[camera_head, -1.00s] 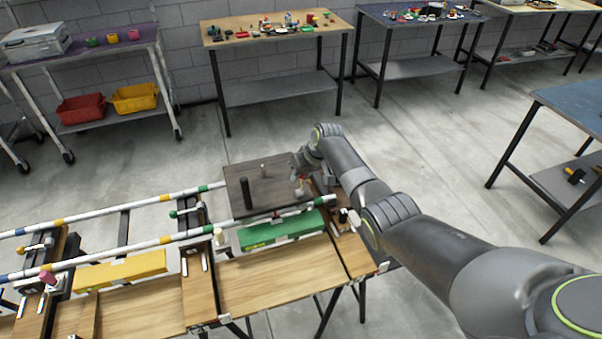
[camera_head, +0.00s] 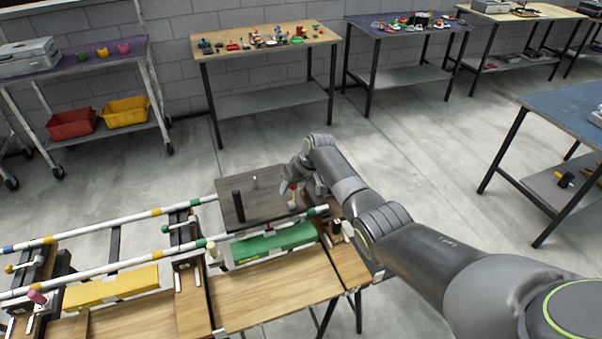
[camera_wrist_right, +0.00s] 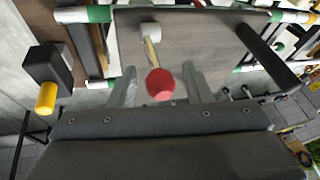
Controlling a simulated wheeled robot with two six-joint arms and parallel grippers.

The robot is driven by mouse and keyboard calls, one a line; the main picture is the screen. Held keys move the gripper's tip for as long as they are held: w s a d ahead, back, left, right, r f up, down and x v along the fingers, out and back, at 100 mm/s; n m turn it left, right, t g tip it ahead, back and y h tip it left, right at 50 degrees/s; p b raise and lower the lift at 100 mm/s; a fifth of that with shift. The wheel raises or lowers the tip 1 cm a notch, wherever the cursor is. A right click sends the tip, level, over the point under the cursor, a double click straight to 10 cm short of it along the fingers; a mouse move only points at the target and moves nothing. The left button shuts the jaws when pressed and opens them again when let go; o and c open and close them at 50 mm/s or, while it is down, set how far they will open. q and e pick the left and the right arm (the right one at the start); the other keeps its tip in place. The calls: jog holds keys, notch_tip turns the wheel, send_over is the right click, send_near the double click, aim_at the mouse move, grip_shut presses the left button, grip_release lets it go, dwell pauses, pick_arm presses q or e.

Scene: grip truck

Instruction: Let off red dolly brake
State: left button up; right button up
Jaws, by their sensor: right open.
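The dolly is a dark flat board (camera_head: 262,209) on two striped rails, with a black post (camera_head: 238,207) at its left. A lever with a red ball knob (camera_wrist_right: 160,84) and a brass-coloured shaft (camera_wrist_right: 152,52) rises from a white base (camera_wrist_right: 148,30) on the board. In the head view the knob (camera_head: 293,186) is small beside my gripper. My right gripper (camera_wrist_right: 160,72) is open, with one finger on each side of the knob and visible gaps between. My left gripper is not in view.
A black block with a yellow peg (camera_wrist_right: 46,98) is left of my gripper in the wrist view. Tables stand behind.

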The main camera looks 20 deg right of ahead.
jog(key=b+v, duration=0.1)
jog(key=v, duration=1.6)
